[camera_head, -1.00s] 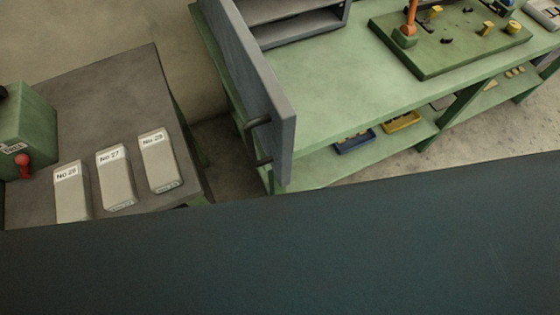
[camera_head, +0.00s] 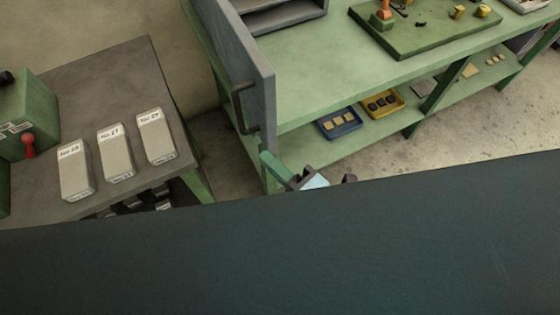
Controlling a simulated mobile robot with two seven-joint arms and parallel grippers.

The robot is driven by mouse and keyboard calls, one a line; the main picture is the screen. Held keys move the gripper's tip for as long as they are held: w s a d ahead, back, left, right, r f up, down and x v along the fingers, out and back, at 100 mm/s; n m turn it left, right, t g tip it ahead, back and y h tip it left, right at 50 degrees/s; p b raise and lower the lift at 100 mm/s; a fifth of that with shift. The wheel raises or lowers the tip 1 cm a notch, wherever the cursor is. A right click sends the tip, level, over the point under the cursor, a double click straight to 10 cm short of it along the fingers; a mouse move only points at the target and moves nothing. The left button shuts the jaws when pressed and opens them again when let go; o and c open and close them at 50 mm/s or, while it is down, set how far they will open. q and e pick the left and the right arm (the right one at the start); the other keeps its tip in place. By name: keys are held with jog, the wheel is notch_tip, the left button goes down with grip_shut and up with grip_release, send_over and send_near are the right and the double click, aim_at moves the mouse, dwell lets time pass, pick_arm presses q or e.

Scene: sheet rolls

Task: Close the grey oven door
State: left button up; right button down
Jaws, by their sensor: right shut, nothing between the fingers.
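The grey oven door (camera_head: 240,70) stands wide open at the upper middle, swung out towards me past the front edge of the green bench. Its dark bar handle (camera_head: 241,108) is on the left face, near the free edge. The grey oven (camera_head: 285,14) behind it shows only its open lower part, cut by the top of the picture. My right gripper (camera_head: 273,163) is low in front of the bench, just below the door's lower corner. Its fingers are shut and empty, and I see no clear contact with the door. My left gripper is out of view.
The green bench (camera_head: 340,75) carries a green board (camera_head: 420,40) with parts. Its lower shelf holds a blue tray (camera_head: 340,122) and a yellow tray (camera_head: 383,104). At left, a dark table (camera_head: 100,95) holds labelled boxes (camera_head: 115,153). A dark surface fills the foreground.

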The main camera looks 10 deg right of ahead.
aim_at(267, 133)
jog(key=w, duration=0.2)
jog(key=w+a, duration=0.1)
jog(key=w, duration=0.1)
jog(key=w+a+p, duration=0.1)
jog(key=w, duration=0.1)
jog(key=shift+w, duration=0.3)
jog(key=shift+w+d, duration=0.2)
jog(key=shift+d, duration=0.65)
jog(key=shift+d, duration=0.1)
